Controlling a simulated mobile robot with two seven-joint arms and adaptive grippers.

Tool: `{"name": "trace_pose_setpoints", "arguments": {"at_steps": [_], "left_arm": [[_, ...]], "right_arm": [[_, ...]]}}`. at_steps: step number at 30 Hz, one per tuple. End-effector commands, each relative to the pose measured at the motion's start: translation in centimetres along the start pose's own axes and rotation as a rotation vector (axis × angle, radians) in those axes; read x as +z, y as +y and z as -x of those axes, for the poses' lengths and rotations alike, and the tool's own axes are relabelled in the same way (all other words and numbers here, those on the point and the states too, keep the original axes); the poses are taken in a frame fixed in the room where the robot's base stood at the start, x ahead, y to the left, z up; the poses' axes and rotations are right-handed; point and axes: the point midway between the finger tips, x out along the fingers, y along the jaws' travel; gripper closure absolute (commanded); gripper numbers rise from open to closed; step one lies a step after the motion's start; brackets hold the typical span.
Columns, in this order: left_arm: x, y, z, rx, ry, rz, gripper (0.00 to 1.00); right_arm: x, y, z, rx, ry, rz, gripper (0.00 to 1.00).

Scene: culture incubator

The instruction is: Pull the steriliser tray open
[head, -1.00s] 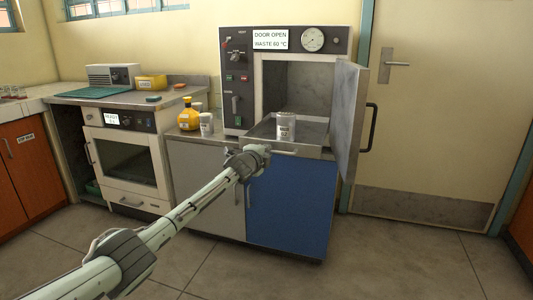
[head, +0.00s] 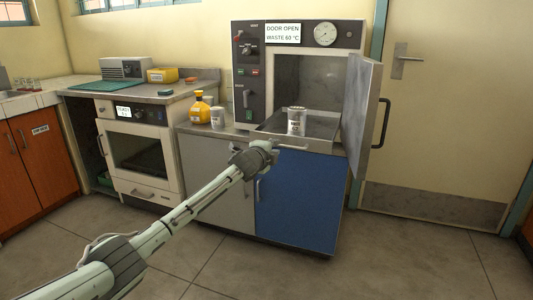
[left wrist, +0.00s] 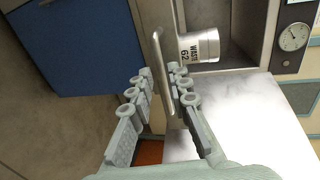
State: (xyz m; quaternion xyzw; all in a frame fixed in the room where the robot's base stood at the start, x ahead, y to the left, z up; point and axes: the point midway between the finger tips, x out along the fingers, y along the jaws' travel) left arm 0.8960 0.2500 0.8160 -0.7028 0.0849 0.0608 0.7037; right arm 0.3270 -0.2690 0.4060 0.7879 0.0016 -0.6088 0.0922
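The steriliser (head: 245,75) stands on a counter with its door (head: 362,105) swung open to the right. Its metal tray (head: 265,131) sticks partly out of the chamber. A grey can (head: 296,121) labelled waste stands upright on the tray. My left gripper (head: 274,147) is at the tray's front, by the handle. In the left wrist view the tray handle (left wrist: 158,55) runs into the gap between the fingertips of my left gripper (left wrist: 161,71). The fingers are apart, with visible gaps beside the bar. My right gripper is not in view.
A yellow bottle (head: 200,108) and a small can (head: 217,117) stand left of the steriliser. A white oven (head: 140,155) is further left. A blue cabinet door (head: 297,200) lies below the tray. The floor (head: 400,255) in front is clear.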

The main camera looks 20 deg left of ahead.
Motion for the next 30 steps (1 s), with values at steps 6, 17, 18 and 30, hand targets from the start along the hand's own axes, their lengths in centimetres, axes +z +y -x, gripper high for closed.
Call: {"name": "trace_pose_setpoints", "arguments": {"at_steps": [6,17,18,30], "left_arm": [[0.1,0.1,4.2,0.000,0.000,-0.002,0.82],[0.1,0.0,8.4,0.000,-0.001,-0.001,0.82],[0.1,0.0,8.6,0.000,-0.001,-0.001,0.82],[0.1,0.0,8.6,0.000,-0.001,0.000,0.82]], "right_arm": [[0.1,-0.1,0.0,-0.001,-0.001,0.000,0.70],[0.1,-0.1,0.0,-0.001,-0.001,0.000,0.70],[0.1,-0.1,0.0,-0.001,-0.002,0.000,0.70],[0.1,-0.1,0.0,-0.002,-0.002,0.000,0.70]]}}
